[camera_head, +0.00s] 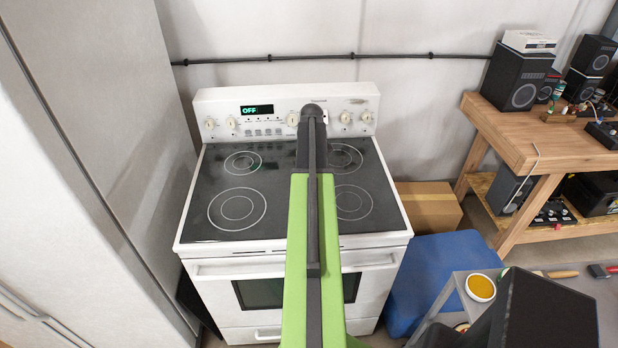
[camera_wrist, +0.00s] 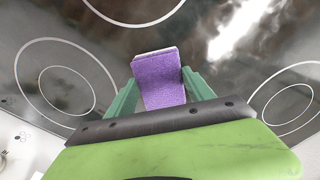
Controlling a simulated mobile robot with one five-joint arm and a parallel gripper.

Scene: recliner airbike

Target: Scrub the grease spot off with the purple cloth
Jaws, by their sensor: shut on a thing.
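The purple cloth (camera_wrist: 158,72) shows in the wrist view as a small folded block. My gripper (camera_wrist: 160,95) is shut on it, with a green finger on each side. It is over the black glass cooktop (camera_wrist: 120,65), between ring-marked burners. I cannot tell whether the cloth touches the glass. No grease spot can be made out for sure; a bright whitish patch on the glass at the upper right of the wrist view looks like a reflection. In the head view the cooktop (camera_head: 275,190) lies under my arm, which hides the gripper and cloth.
The white stove (camera_head: 228,262) has a back panel with knobs (camera_head: 210,124). A tall pale cabinet (camera_head: 120,150) stands close on the left. On the right are a cardboard box (camera_head: 428,205), a blue bin (camera_head: 440,265) and a wooden bench (camera_head: 530,150) with speakers.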

